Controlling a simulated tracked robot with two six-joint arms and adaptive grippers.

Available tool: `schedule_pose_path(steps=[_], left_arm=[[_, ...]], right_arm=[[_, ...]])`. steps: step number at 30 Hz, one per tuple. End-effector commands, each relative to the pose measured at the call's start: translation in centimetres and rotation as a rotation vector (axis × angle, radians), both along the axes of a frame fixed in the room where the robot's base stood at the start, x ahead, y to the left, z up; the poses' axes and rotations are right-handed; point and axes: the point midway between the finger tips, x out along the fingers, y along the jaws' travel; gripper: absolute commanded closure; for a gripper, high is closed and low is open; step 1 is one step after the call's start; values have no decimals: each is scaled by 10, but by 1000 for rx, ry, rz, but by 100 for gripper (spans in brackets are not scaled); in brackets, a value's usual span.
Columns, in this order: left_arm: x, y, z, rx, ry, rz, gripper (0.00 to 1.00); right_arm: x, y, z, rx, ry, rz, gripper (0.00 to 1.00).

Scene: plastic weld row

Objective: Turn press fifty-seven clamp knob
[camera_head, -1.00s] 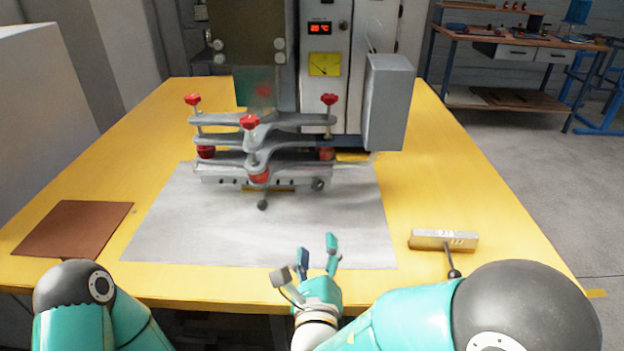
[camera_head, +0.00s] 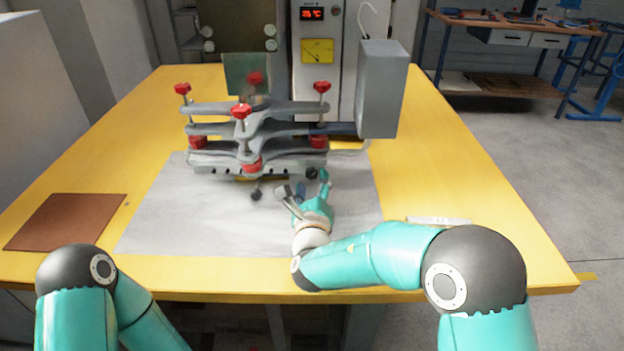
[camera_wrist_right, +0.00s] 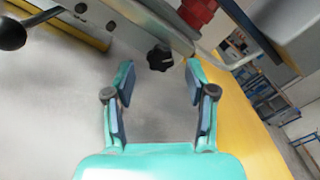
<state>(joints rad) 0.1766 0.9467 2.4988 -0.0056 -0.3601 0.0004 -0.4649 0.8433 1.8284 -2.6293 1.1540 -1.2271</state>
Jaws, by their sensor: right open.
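The press (camera_head: 285,143) is a stacked grey metal frame on a light sheet, with red knobs (camera_head: 241,111) on top and lower red ones. A black lobed knob (camera_head: 312,173) sits low on its front right; it also shows in the right wrist view (camera_wrist_right: 160,57), just beyond the fingertips and between them. A black ball on a lever (camera_head: 257,194) sticks out to its left, also in the wrist view (camera_wrist_right: 12,34). My right gripper (camera_head: 303,184) is open and empty, in front of the black knob and apart from it. My left gripper is out of view.
A grey box (camera_head: 384,90) stands right of the press. A brown square sheet (camera_head: 66,221) lies at the left of the yellow table (camera_head: 440,190). A metal block (camera_head: 440,220) lies at right, partly hidden behind my arm. The light sheet's front left is clear.

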Motion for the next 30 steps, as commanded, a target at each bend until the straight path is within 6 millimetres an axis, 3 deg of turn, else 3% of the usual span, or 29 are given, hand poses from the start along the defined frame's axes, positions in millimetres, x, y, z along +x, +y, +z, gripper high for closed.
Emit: schedule_pose_path(steps=[6, 15, 25, 30], left_arm=[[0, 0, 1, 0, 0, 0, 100], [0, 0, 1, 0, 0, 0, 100], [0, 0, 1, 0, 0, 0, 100], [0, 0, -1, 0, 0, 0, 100]], right_arm=[[17, 1, 0, -1, -1, 1, 44], [19, 1, 0, -1, 0, 2, 44], [19, 1, 0, -1, 0, 2, 97], [18, 2, -1, 2, 0, 4, 100]])
